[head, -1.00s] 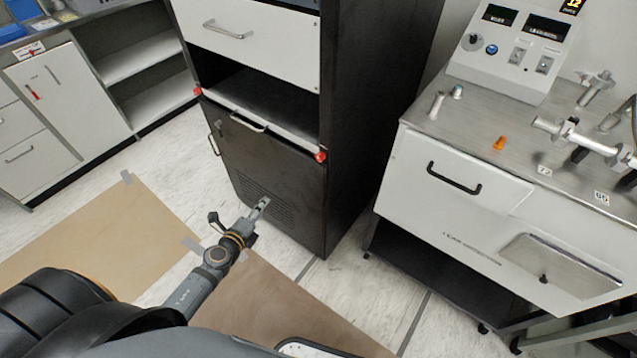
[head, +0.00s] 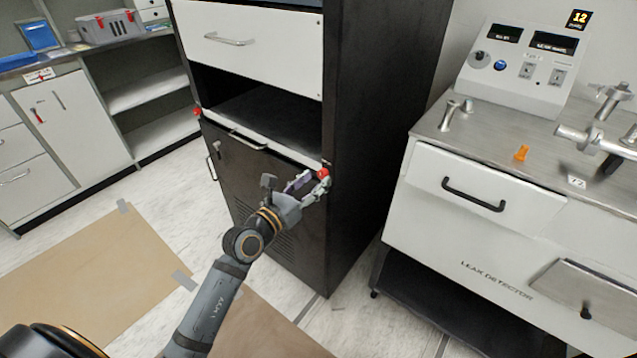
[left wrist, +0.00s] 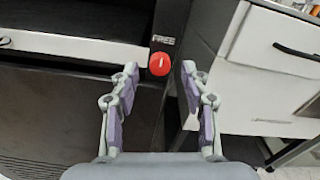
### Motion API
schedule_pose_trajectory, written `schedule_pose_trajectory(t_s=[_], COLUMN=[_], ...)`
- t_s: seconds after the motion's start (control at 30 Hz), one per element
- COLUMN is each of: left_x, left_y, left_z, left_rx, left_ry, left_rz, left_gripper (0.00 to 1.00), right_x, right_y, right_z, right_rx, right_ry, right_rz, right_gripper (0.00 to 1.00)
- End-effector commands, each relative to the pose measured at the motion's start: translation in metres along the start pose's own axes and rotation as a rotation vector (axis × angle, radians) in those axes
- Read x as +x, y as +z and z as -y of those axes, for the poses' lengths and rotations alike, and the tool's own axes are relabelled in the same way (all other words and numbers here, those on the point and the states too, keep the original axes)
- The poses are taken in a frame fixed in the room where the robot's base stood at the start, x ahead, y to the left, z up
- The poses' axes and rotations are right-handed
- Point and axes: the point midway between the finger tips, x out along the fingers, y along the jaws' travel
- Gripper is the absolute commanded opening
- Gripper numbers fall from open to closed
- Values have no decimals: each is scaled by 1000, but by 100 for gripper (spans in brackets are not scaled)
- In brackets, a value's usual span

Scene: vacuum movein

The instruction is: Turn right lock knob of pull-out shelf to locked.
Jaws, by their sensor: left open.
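The right lock knob (head: 323,174) is a small red knob at the right front corner of the pull-out shelf (head: 262,139) of the dark cabinet. In the left wrist view the red knob (left wrist: 161,64) sits under a label reading "FREE", with a pale mark on its face running near upright. My left gripper (head: 308,182) is open right in front of the knob. In the left wrist view its fingertips (left wrist: 157,76) stand to either side of the knob, apart from it. The left lock knob (head: 197,112) is red too, at the shelf's other end. My right gripper is not in view.
A white drawer (head: 250,40) is above the shelf and a dark door (head: 235,165) below. The leak detector bench (head: 480,215) stands to the right, across a narrow gap. Brown sheets (head: 90,260) lie on the floor.

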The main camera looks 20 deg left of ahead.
Motion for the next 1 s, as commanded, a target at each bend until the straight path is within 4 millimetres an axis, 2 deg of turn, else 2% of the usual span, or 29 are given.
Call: schedule_pose_trajectory(t_s=[0.1,0.2,0.47,0.8,1.0], left_x=[16,23,24,24,24], left_y=[0,0,0,0,0], left_z=[-1,0,0,0,0], left_rx=[-2,-1,0,0,-4], left_ry=[2,1,0,1,1], left_rz=[3,0,-1,-1,-1], left_gripper=[47,47,47,2,0], right_x=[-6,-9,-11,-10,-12], right_y=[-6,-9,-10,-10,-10], right_z=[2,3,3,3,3], right_rx=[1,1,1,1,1], right_ry=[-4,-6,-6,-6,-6], right_rz=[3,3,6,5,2], right_gripper=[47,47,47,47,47])
